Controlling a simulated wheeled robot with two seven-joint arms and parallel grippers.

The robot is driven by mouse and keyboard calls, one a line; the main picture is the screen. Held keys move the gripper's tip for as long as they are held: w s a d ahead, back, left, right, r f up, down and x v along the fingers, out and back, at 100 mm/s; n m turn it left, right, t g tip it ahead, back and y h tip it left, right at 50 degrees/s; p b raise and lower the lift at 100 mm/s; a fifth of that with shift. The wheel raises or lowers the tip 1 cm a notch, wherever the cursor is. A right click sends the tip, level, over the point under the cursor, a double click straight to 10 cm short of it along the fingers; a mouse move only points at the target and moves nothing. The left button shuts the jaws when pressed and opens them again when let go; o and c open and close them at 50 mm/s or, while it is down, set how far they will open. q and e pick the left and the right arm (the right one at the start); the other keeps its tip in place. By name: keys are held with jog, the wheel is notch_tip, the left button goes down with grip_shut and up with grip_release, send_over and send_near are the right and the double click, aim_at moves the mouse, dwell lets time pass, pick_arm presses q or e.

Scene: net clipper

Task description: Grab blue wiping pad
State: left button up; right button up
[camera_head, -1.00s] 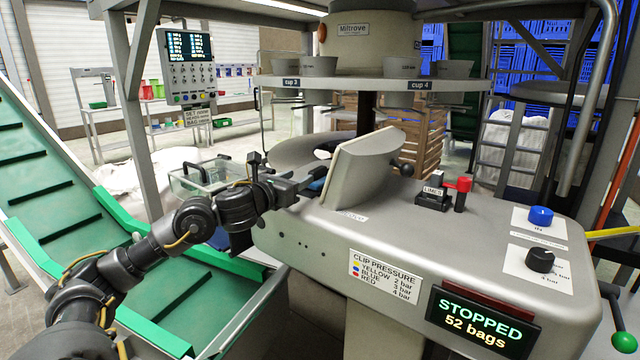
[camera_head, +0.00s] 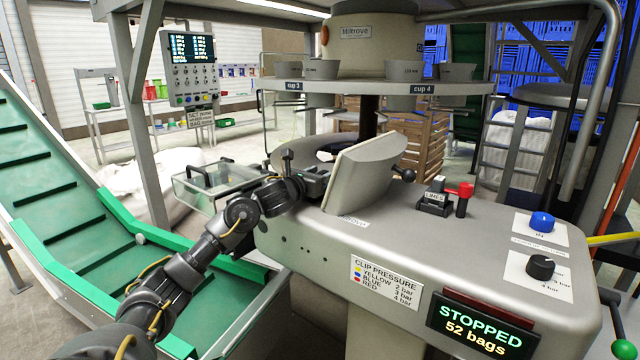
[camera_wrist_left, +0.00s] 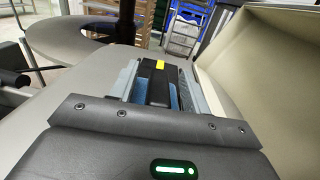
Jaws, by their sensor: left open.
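In the left wrist view, a dark block with a yellow mark (camera_wrist_left: 155,82) lies between my left gripper's fingers. Blue patches (camera_wrist_left: 174,97) show beside and below it. They look like the blue wiping pad with a dark grip on top, but most of it is hidden. My left gripper (camera_head: 318,181) is open, low over the machine's top, just left of the tilted beige cover. Its grey fingers stand on either side of the block in the wrist view; I cannot tell whether they touch it. In the head view the pad is hidden. My right gripper is out of view.
The tilted beige cover (camera_head: 368,172) stands close to the right of my left gripper. A clear bin (camera_head: 205,188) is at its left, with a green conveyor (camera_head: 75,215) beyond. Red and black levers (camera_head: 462,200) and knobs (camera_head: 541,222) sit on the machine's right side.

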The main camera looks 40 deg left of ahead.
pick_arm(q)
jog(key=shift+c, duration=0.2)
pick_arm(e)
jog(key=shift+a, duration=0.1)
pick_arm(q)
grip_shut()
jog(key=shift+r, duration=0.2)
